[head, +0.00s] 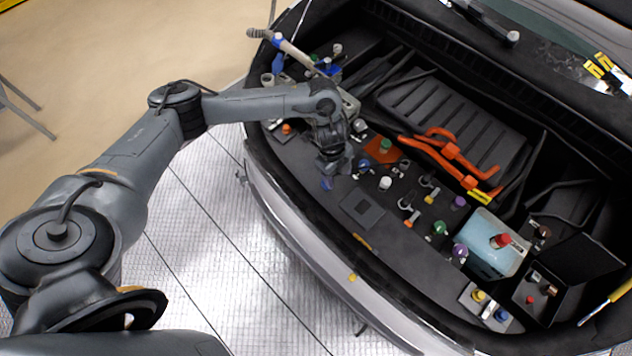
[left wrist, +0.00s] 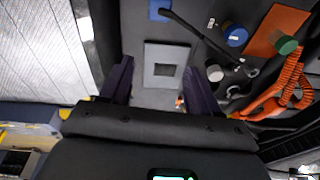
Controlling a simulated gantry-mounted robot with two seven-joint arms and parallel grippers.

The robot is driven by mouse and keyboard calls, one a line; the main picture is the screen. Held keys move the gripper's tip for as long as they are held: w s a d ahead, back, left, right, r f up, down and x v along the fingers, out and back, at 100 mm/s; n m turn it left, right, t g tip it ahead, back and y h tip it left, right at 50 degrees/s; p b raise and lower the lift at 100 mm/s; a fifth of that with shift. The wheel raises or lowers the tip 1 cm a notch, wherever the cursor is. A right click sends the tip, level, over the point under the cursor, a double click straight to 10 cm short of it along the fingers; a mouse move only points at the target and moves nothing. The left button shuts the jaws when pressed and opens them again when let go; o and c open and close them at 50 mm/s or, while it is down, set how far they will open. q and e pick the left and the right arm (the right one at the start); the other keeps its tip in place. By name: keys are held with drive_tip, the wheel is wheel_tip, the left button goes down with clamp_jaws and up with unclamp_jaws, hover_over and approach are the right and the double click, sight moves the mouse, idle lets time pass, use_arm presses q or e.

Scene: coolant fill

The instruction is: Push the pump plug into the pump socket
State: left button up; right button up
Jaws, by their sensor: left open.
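My left gripper (head: 333,160) hangs over the front deck of the engine bay. In the left wrist view its two dark fingers (left wrist: 159,64) are apart, with nothing between them. Beyond the fingers lies a grey square panel with a darker square middle (left wrist: 165,66), also in the head view (head: 362,208). A flat blue piece (left wrist: 160,9) lies past it, near a black rod or lead (left wrist: 208,38); the blue piece also shows in the head view (head: 326,183). I cannot tell for sure which parts are the pump plug and pump socket. My right gripper is out of view.
Blue (left wrist: 235,36), white (left wrist: 214,73) and green (left wrist: 287,45) caps stand near the left gripper, with an orange plate (head: 374,156) and orange cables (head: 450,160) behind. A pale blue tank with a red cap (head: 490,247) stands right. A grey-handled tool (head: 290,50) juts up at the back left.

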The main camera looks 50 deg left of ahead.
use_arm(q)
drive_tip(key=shift+n+g, duration=0.3)
drive_tip(key=a, duration=0.4)
drive_tip(key=shift+s+a+r, duration=0.1)
drive_tip(key=shift+s+a, duration=0.1)
drive_tip(key=shift+a, duration=0.1)
wheel_tip(320, 180, down, 4)
drive_tip(key=shift+d, duration=0.1)
drive_tip(key=shift+d+f, duration=0.2)
drive_tip(key=shift+f, duration=1.4)
drive_tip(key=shift+d+f, duration=0.2)
drive_tip(key=shift+f, duration=1.35)
drive_tip(key=shift+w, duration=0.1)
drive_tip(key=shift+c, duration=0.3)
drive_tip(key=c, duration=1)
